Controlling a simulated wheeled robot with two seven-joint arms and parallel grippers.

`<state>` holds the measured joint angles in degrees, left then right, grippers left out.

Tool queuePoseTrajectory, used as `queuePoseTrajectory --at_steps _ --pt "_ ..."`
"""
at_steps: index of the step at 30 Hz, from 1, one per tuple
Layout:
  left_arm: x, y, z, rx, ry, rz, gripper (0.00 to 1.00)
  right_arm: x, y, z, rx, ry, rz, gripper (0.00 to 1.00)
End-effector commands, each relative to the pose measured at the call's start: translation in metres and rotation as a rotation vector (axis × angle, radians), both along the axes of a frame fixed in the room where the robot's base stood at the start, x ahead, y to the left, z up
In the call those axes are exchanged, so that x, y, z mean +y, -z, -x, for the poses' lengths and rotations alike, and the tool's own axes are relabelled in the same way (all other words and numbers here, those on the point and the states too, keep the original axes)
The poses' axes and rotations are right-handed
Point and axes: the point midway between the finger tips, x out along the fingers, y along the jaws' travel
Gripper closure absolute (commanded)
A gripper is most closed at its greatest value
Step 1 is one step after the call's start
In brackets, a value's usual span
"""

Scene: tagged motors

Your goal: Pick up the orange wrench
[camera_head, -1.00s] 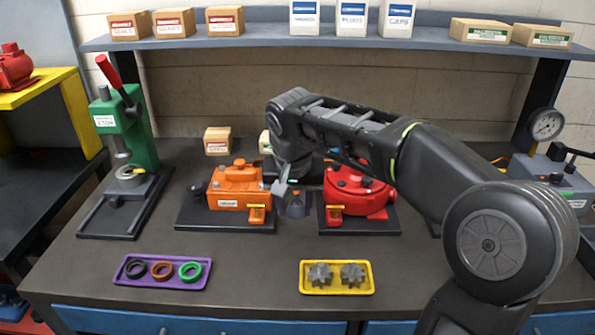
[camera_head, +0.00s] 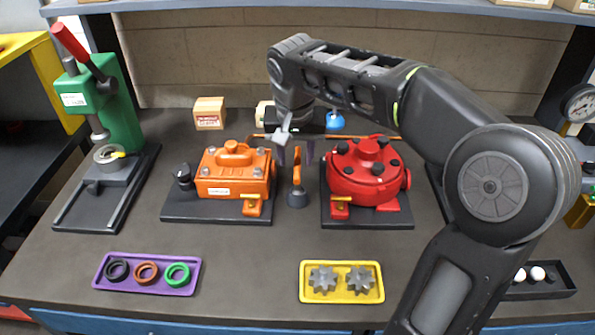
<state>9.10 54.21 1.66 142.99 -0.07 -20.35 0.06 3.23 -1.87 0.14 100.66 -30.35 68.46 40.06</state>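The orange wrench (camera_head: 297,167) stands upright with its lower end at a small dark round holder (camera_head: 298,199), between the orange motor (camera_head: 233,172) and the red motor (camera_head: 364,172). My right gripper (camera_head: 296,153) points down from above, its two dark fingertips apart on either side of the wrench's top. I see space between the fingers and the wrench, so the gripper looks open. Whether the fingers are level in depth with the wrench is hard to tell. My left gripper is not in view.
A green press (camera_head: 117,112) stands at the left. A purple tray (camera_head: 147,274) with rings and a yellow tray (camera_head: 341,283) with gears lie in front. A thin brownish bar (camera_head: 258,136) runs behind the gripper.

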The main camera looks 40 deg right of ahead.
Motion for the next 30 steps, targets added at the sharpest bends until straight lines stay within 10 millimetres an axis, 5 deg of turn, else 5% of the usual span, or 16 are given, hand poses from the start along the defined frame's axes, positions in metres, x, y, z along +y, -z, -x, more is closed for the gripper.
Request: queuePoseTrajectory --at_steps 6,18,30 --pt "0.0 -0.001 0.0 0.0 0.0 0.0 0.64 -0.004 0.021 -0.004 0.004 0.001 0.0 0.6" --pt "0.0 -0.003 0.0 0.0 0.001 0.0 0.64 -0.006 0.027 -0.005 0.004 0.001 0.0 0.6" --pt "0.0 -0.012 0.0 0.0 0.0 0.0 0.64 -0.016 0.072 -0.016 0.003 0.001 0.0 0.6"
